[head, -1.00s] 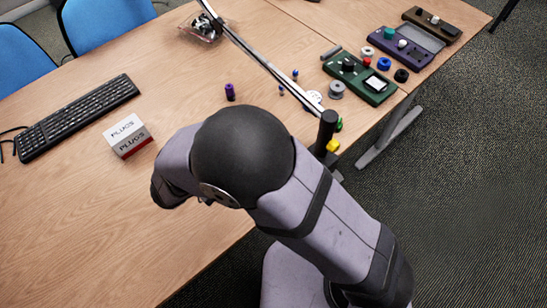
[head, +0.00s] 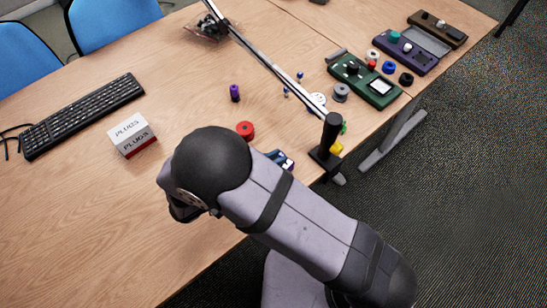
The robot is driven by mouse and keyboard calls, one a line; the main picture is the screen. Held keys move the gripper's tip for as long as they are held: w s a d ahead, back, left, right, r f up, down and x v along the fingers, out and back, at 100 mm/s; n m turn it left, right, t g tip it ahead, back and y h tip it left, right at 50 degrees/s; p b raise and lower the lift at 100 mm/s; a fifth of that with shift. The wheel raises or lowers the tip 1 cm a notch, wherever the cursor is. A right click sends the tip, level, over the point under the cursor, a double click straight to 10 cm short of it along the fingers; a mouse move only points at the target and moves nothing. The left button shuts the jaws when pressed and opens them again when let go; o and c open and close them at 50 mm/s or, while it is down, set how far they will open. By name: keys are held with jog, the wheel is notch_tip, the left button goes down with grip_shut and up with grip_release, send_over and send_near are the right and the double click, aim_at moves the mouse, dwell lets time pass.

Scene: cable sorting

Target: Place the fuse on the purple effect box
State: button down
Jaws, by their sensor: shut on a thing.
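The purple effect box (head: 416,61) lies at the upper right of the table, between a green box and a brown box. It has a teal knob and a white knob on it. I cannot pick out the fuse in this view. My arm covers the lower middle of the table, and my gripper's fingers are hidden behind it.
The green box (head: 352,71) and brown box (head: 450,33) flank the purple one, with several coloured rings nearby. A dark stand with a pole (head: 330,135), a red roll (head: 245,129), a purple cylinder (head: 235,93), a PLUGS box (head: 130,132) and a keyboard (head: 84,112) share the table.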

jog(key=c, duration=1.8)
grip_release()
jog(key=shift+f, duration=0.1)
jog(key=shift+o, duration=0.2)
jog(key=shift+a, duration=0.1)
jog(key=b+v, duration=0.2)
jog(key=v, duration=1)
jog(key=shift+w, duration=0.15)
